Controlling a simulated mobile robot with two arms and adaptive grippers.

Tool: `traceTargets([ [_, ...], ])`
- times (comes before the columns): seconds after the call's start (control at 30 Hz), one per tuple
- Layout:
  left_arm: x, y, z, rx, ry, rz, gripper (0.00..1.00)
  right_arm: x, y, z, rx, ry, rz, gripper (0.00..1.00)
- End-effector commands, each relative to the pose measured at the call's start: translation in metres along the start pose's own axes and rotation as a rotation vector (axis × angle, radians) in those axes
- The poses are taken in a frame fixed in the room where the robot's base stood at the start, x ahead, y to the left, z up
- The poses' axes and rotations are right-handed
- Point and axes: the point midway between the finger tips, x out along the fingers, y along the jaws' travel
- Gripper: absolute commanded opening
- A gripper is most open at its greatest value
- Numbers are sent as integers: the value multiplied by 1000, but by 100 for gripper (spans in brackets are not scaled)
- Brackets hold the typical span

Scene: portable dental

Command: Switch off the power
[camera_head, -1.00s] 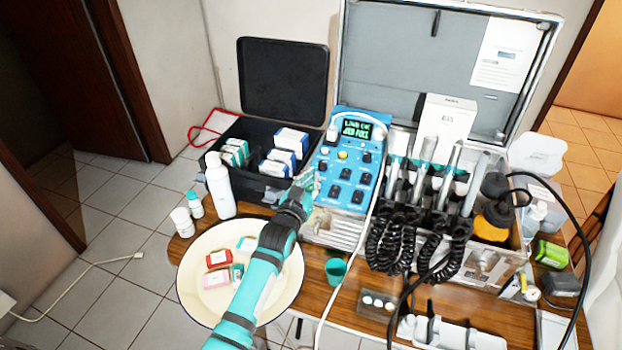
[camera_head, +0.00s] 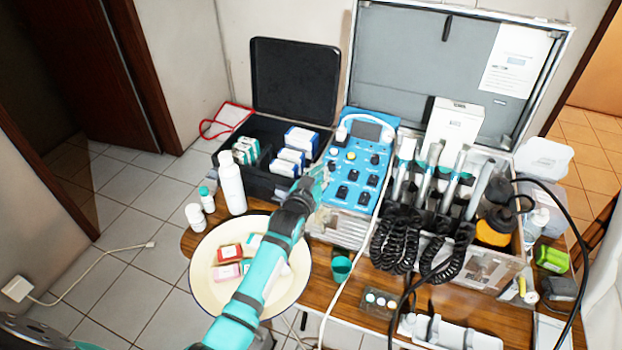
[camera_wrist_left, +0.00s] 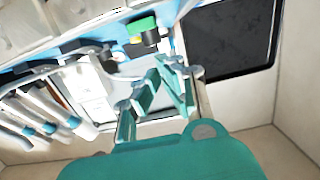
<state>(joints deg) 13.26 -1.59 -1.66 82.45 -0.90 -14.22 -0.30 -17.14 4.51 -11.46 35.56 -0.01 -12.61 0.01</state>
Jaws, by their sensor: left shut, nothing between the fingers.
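The blue control unit (camera_head: 357,165) stands in the open metal case, with dark knobs and yellow and white buttons on its face. Its display (camera_head: 366,130) is dark. A green and black switch (camera_wrist_left: 146,30) shows on the blue unit in the left wrist view. My left gripper (camera_head: 318,186) is shut and empty, at the left edge of the unit's panel. In the left wrist view its fingers (camera_wrist_left: 162,80) appear just below the switch; I cannot tell whether they touch it. My right gripper is not in view.
A black case (camera_head: 293,77) with small boxes stands left of the unit. A white bottle (camera_head: 232,185) and a round cream tray (camera_head: 203,268) are near my left arm. Handpieces with coiled black cords (camera_head: 394,240) stand to the right. A teal cup (camera_head: 341,267) is in front.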

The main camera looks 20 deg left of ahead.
Motion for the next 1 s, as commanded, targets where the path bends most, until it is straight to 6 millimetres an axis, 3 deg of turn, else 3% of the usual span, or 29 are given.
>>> traceTargets([
  [0.03,0,-2,-24,1,2,0,0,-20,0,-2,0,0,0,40],
  [0.07,-1,-2,-25,1,-1,0,0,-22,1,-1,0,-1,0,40],
  [0.1,-12,-2,-14,0,-1,0,0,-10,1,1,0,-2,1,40],
  [0.3,-56,-1,-21,0,0,0,0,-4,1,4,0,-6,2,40],
  [0.5,-86,-1,-27,0,0,0,0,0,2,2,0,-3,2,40],
  [0.7,-97,-1,-30,0,-1,0,0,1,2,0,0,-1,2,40],
  [1.0,-97,-1,-31,0,-1,0,0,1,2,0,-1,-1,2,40],
])
